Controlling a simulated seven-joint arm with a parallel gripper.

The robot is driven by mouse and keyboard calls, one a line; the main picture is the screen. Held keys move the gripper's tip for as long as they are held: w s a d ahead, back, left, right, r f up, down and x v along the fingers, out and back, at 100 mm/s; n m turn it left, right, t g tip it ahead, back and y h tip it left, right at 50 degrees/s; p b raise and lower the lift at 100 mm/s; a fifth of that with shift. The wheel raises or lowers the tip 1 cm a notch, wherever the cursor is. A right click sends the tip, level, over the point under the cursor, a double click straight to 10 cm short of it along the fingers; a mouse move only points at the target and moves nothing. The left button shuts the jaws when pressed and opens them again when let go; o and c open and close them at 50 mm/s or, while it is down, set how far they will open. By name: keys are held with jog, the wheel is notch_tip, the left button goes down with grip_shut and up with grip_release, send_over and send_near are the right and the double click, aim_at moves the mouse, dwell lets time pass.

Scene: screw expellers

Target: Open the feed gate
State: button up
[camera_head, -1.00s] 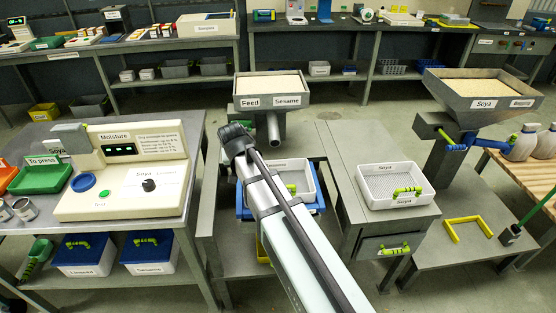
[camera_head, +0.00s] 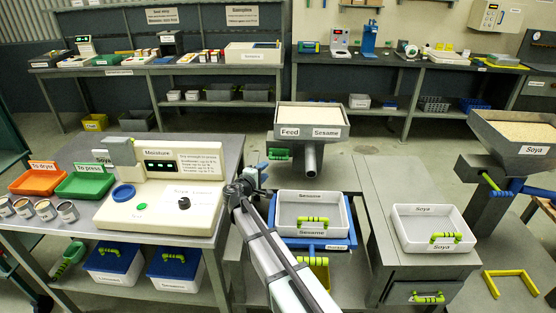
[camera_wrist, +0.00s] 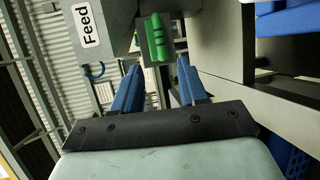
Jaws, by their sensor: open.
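The feed hopper (camera_head: 308,117), labelled Feed and Sesame and full of pale seed, stands at the centre of the head view with a spout below. A green handle (camera_head: 278,153) sits under its left front; I take it as the feed gate's handle. In the wrist view the green handle (camera_wrist: 157,38) is upright, ahead of my fingers and roughly in line with the gap. My gripper (camera_head: 262,172) is just left of and below the handle. In the wrist view my gripper (camera_wrist: 155,80) has its blue fingers apart, with nothing between them.
A Sesame tray (camera_head: 283,211) with a green handle lies below the spout. The moisture meter (camera_head: 165,185) stands on the table to the left. A Soya tray (camera_head: 412,225) and a Soya hopper (camera_head: 515,130) are to the right.

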aim_at(277, 159)
jog(key=x, duration=1.3)
jog(key=shift+w, duration=0.35)
grip_shut()
